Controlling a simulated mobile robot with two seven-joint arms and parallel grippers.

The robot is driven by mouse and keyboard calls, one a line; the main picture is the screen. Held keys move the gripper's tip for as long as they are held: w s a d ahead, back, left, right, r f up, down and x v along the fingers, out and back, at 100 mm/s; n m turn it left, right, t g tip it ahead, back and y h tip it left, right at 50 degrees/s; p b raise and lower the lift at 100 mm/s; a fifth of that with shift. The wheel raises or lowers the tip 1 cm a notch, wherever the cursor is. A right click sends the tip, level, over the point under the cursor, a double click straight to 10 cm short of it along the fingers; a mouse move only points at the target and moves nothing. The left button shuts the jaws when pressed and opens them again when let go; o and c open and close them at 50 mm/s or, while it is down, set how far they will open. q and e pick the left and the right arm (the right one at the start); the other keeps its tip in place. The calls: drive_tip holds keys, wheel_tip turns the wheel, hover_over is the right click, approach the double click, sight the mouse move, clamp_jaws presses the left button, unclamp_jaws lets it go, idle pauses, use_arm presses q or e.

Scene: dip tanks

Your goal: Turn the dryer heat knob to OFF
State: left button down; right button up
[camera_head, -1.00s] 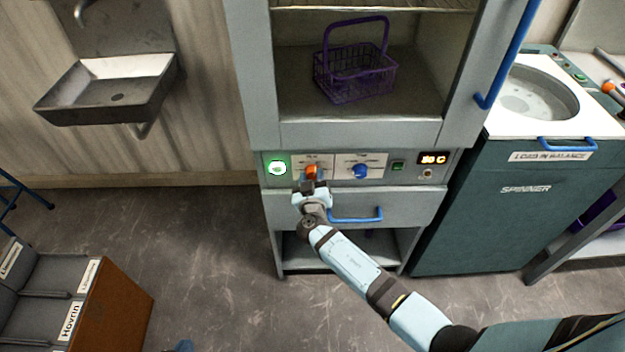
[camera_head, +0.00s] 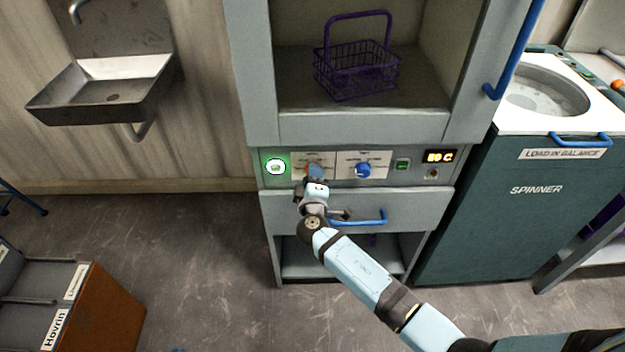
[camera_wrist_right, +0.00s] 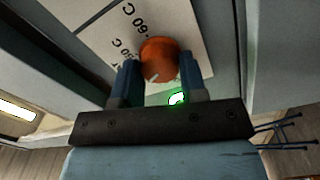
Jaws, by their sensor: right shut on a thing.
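The orange heat knob (camera_wrist_right: 158,60) sits on a white label plate (camera_wrist_right: 110,35) with temperature markings, partly readable as "60 C". A small pale mark shows on the knob's lower edge in the right wrist view. My right gripper (camera_wrist_right: 160,85) has one dark finger on each side of the knob and is shut on it. In the head view the right gripper (camera_head: 314,175) covers most of the knob, so its pointing direction is hidden there. The dryer's control panel (camera_head: 385,181) holds the knob at its left part. My left gripper is not in view.
A blue knob (camera_head: 363,171) and a small green switch (camera_head: 402,165) are right of the gripper. A lit green button (camera_head: 275,166) is left. The display (camera_head: 439,157) seems to read 80 C. A blue drawer handle (camera_head: 358,218) lies below. A purple basket (camera_head: 357,75) stands inside the dryer.

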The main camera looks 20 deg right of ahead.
drive_tip(key=shift+w+d+r+n+y+p, duration=0.1)
drive_tip(key=shift+n+p, duration=0.4)
drive_tip(key=shift+n, duration=1.65)
drive_tip(key=shift+s+f+n+y+p, duration=0.1)
drive_tip(key=shift+n+p, duration=0.45)
drive_tip(key=shift+n, duration=1.55)
drive_tip(key=shift+w+d+r+n+y+p, duration=0.1)
drive_tip(key=shift+n+p, duration=0.4)
drive_tip(key=shift+n, duration=1.65)
drive_tip(key=o, duration=0.9)
drive_tip(key=shift+a, duration=0.1)
drive_tip(key=shift+o, duration=0.2)
drive_tip(key=shift+f, duration=0.2)
